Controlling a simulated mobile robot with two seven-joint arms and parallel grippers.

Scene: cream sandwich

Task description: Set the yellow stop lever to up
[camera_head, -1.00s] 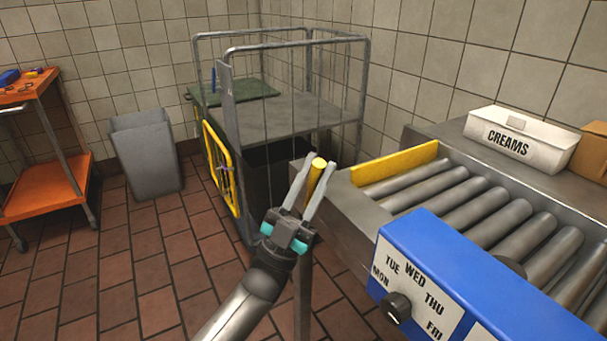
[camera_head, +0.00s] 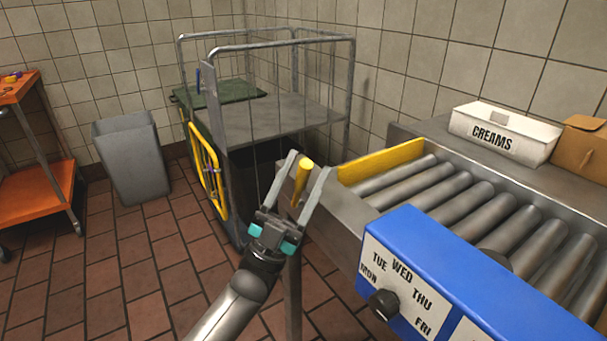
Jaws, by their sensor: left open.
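The yellow stop lever (camera_head: 302,179) stands at the near left end of the roller conveyor, its top leaning slightly right in the picture. A yellow stop plate (camera_head: 381,161) stands upright across the conveyor's far left end. My left gripper (camera_head: 308,166) is open, with one finger on each side of the lever. I cannot tell whether either finger touches it. The lever's lower end is partly hidden by the gripper. My right gripper is not in view.
The conveyor rollers (camera_head: 468,204) are bare. A blue day-dial panel (camera_head: 455,277) runs along the conveyor's front. A white CREAMS box (camera_head: 503,134) and a brown box (camera_head: 580,145) sit behind. A wire-sided cart (camera_head: 270,119) stands beyond the lever, and a grey bin (camera_head: 133,158) left of it.

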